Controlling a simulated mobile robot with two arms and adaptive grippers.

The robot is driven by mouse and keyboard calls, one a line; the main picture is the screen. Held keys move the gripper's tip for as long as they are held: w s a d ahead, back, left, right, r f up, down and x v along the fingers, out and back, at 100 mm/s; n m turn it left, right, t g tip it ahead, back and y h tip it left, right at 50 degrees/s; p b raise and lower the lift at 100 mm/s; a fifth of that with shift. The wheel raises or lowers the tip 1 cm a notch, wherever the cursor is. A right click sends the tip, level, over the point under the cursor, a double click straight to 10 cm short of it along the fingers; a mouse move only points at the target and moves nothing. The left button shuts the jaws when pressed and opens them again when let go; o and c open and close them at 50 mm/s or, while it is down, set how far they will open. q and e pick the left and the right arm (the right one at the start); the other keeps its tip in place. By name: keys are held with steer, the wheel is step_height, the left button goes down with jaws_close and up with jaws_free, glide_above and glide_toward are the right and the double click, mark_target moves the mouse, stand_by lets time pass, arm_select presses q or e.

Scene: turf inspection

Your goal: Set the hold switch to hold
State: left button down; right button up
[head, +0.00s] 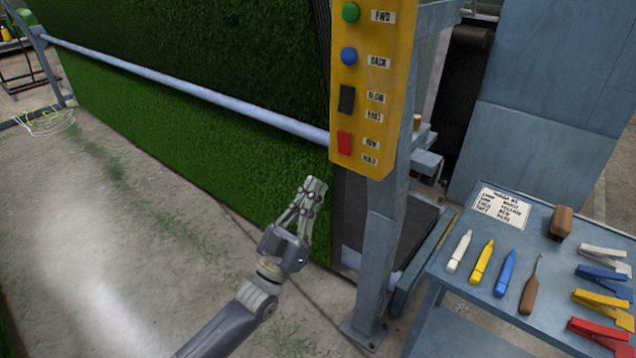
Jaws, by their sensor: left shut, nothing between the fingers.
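The hold switch (344,143) is a red rocker low on a yellow control panel (362,100), with labels beside it that seem to read RUN above and HOLD below. I cannot tell which way the rocker is tipped. Above it sit a black rocker (347,99), a blue button (349,56) and a green button (351,12). My left gripper (316,184) is shut and empty, its fingertips pointing up, a little below and left of the red switch in the picture, apart from it. My right gripper is out of view.
A green turf sheet (200,125) hangs behind a metal bar (190,88) at left. A blue-grey post (379,240) carries the panel. A cart (470,300) at right holds markers, a pick, clamps, a brown block and a card. The concrete floor at left is mostly clear.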

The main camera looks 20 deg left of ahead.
arm_select(q)
steer(key=s+a+f+n+g+y+b, duration=0.1)
steer(key=s+a+f+g+y, duration=0.2)
steer(key=f, duration=1.3)
steer(key=s+f+g+y, duration=0.1)
steer(key=s+f+g, duration=0.3)
steer(key=f, duration=1.2)
steer(key=s+a+f+n+g+y+b, duration=0.1)
steer(key=s+a+f+g+y, duration=0.2)
steer(key=f, duration=1.3)
steer(key=s+f+g+y, duration=0.1)
steer(key=s+f+g, duration=0.7)
steer(key=s+f, duration=1)
steer(key=s+f+g, duration=0.3)
steer(key=s, duration=0.7)
steer(key=s+f+g+y, duration=0.1)
steer(key=s+f+g, duration=0.1)
steer(key=s, duration=0.8)
steer(key=shift+s+d+f+g, duration=0.35)
steer(key=shift+s+f+g, duration=0.05)
steer(key=shift+f, duration=0.4)
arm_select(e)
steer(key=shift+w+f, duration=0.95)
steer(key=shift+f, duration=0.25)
